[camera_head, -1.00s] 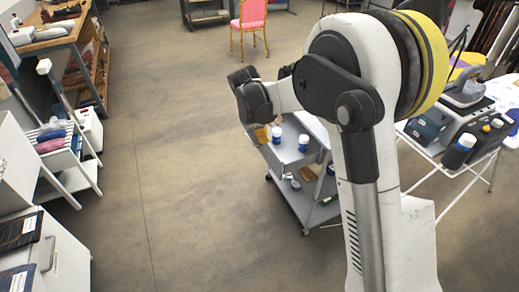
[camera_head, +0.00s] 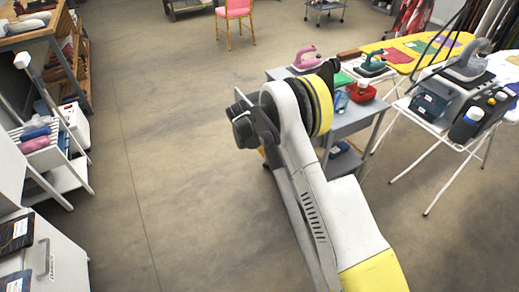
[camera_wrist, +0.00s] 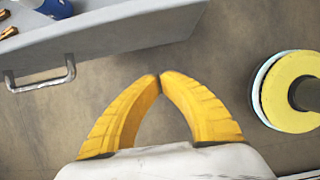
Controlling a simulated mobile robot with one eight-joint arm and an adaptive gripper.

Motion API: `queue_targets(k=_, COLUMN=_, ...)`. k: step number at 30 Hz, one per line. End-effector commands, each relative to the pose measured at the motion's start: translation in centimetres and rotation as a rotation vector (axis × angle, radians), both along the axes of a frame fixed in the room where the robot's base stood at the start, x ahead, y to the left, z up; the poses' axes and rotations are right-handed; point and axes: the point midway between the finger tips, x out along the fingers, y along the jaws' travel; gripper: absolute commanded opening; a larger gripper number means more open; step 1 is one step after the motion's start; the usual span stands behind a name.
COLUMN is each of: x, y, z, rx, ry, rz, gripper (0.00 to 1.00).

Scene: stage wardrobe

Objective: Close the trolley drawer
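The grey trolley (camera_head: 352,121) stands right of centre in the head view, partly hidden behind my arm. In the wrist view a grey drawer (camera_wrist: 120,35) fills the upper left, with a metal bar handle (camera_wrist: 42,80) on its front. It is open enough to show a blue-and-white container (camera_wrist: 52,8) and brass-coloured pieces inside. My gripper (camera_wrist: 158,80) has its yellow fingertips together, with nothing between them. It is right of the handle and appears just outside the drawer front; contact is not visible. In the head view my arm hides the drawer and most of the gripper.
Irons and a red bin (camera_head: 361,94) sit on the trolley top. A white folding stand (camera_head: 440,122) is to its right. A white cabinet (camera_head: 60,262) and a rack (camera_head: 62,165) line the left. The floor between is clear.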

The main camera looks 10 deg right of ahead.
Motion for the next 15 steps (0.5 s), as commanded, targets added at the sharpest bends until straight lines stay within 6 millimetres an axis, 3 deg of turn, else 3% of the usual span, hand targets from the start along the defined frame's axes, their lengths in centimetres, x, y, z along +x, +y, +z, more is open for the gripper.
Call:
queue_targets(k=1, x=0.1, y=-0.3, z=-1.3, rx=0.0, ry=0.0, rz=-0.001, gripper=0.0)
queue_targets(k=7, x=1.0, y=-3.1, z=-0.7, rx=0.001, ry=-0.002, rz=-0.001, gripper=0.0)
queue_targets(k=15, x=1.3, y=-4.0, z=-0.5, rx=0.0, ry=-0.001, rz=-0.001, gripper=0.0)
